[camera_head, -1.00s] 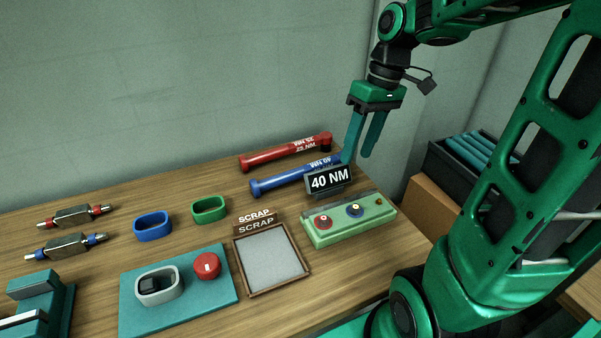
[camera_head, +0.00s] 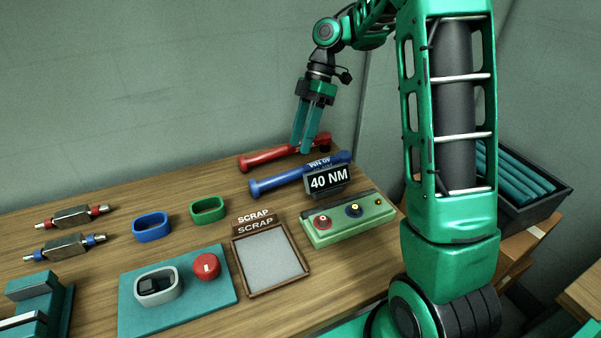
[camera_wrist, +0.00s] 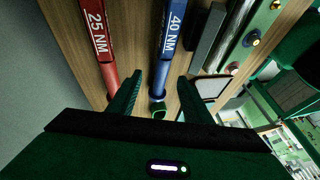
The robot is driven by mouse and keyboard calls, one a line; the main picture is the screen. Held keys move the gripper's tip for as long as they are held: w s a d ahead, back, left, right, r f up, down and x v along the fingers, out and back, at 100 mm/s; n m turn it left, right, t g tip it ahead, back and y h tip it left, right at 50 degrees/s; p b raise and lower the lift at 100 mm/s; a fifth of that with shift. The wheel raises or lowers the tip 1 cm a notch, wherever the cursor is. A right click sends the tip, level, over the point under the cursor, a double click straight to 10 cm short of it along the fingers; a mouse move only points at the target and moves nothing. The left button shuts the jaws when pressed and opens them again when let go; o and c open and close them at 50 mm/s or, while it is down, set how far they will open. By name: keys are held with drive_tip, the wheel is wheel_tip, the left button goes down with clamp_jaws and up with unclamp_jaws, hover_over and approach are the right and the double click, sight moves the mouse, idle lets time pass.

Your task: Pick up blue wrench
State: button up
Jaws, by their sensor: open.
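The blue wrench (camera_head: 285,181) lies on the wooden table behind the 40 NM sign, which hides part of it. In the wrist view the blue wrench (camera_wrist: 167,50) is marked 40 NM and runs down toward the space between the fingers. My gripper (camera_head: 306,148) is open and empty, pointing down above the far side of the table. In the head view its fingertips overlap the red wrench. In the wrist view my gripper (camera_wrist: 158,92) has one finger tip between the two wrenches and the other right of the blue one.
The red wrench (camera_head: 268,157), marked 25 NM, lies behind the blue one. The 40 NM sign (camera_head: 328,180) stands close in front of it, by a green button box (camera_head: 347,219). The scrap tray (camera_head: 306,272) and a blue ring (camera_head: 152,227) and green ring (camera_head: 208,210) are nearer.

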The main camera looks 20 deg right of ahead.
sight(296, 169)
drive_tip(key=x, duration=0.2)
drive_tip(key=shift+s+a+f, duration=0.1)
drive_tip(key=shift+a+f, duration=0.05)
drive_tip(key=shift+f, duration=0.2)
drive_tip(key=shift+s+d+x, duration=0.15)
drive_tip(key=shift+x, duration=1.25)
drive_tip(key=shift+s+d+x, duration=0.1)
drive_tip(key=shift+x, duration=1.25)
clamp_jaws()
